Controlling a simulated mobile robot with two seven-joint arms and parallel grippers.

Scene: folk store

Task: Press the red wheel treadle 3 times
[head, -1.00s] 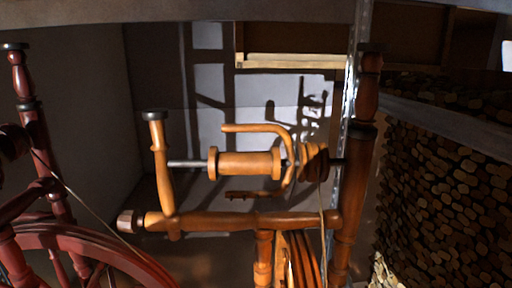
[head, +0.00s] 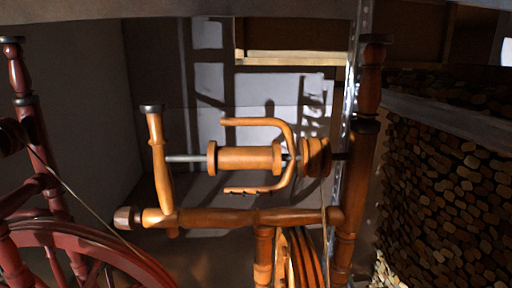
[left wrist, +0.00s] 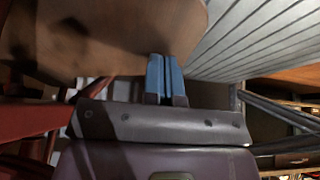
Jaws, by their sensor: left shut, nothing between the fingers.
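The red spinning wheel (head: 92,243) stands at the left edge of the head view, with only its upper rim, spokes and turned posts (head: 30,120) showing. Its treadle is not visible in the head view. In the left wrist view my left gripper (left wrist: 165,75) has its two blue fingers shut together with nothing between them. A flat brown wooden surface (left wrist: 120,35) lies beyond the fingertips; I cannot tell whether it is the treadle or whether the fingers touch it. Red wooden parts (left wrist: 30,110) show at the left of that view. My right gripper is not in view.
An orange-brown spinning wheel with a bobbin (head: 250,160) stands in the middle of the head view. Stacked logs (head: 450,190) fill the right. In the left wrist view a pale ribbed surface (left wrist: 260,40) lies at the upper right.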

